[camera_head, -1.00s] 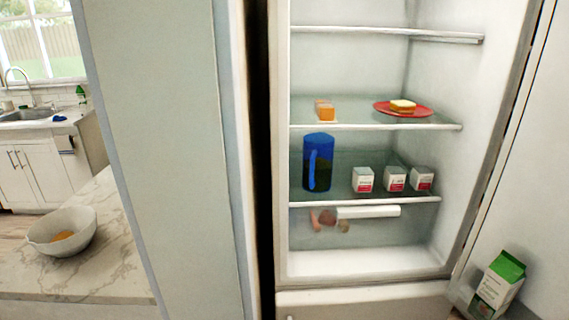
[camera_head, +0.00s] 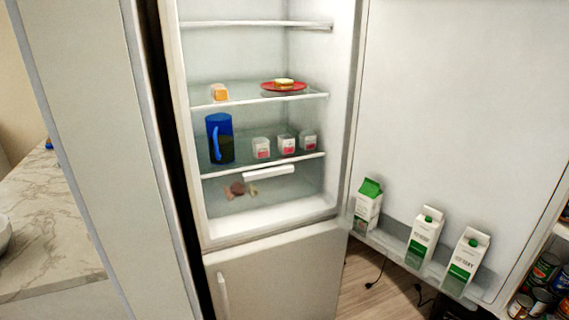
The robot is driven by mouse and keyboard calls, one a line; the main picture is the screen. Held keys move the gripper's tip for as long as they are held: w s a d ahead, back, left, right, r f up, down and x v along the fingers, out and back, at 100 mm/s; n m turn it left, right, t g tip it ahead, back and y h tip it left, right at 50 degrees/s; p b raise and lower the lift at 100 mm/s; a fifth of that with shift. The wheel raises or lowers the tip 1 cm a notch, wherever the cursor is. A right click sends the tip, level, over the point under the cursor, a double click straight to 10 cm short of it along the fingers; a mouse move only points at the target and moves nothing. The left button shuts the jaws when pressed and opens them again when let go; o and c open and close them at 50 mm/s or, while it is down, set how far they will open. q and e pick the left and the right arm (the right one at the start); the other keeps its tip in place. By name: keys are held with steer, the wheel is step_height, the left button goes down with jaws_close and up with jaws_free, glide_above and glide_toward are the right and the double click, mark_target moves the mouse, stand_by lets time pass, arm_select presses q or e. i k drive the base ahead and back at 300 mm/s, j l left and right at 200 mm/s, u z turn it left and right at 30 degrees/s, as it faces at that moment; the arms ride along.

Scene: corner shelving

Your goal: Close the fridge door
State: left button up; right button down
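The fridge (camera_head: 272,236) stands open in the middle of the head view. Its door (camera_head: 455,95) is swung wide open to the right, with its inner face towards me. The door's lower shelf (camera_head: 395,252) holds three green-and-white cartons (camera_head: 425,238). Inside the fridge are a blue pitcher (camera_head: 219,138), several small white cups, and a red plate (camera_head: 284,87) with food on it. The door's outer face and handle are hidden. Neither of my grippers is in view.
A lower closed compartment door with a handle (camera_head: 223,295) sits below the fridge opening. A tall pale panel (camera_head: 90,150) and a marble counter (camera_head: 60,220) are at left. Cans (camera_head: 540,275) stand on shelving at lower right. Wooden floor (camera_head: 375,290) with a dark cable shows beneath the door.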

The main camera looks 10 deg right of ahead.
mark_target(461, 108)
steer(key=k+z, duration=0.1)
steer(key=l+z, duration=0.1)
steer(key=l, duration=0.3)
steer(key=i+l+z, duration=0.15)
steer(key=l, duration=0.25)
steer(key=l+z, duration=0.1)
steer(key=l, duration=0.3)
steer(key=i+l+z, duration=0.1)
steer(key=l, duration=0.3)
steer(key=i+l+z, duration=0.15)
steer(key=l, duration=0.2)
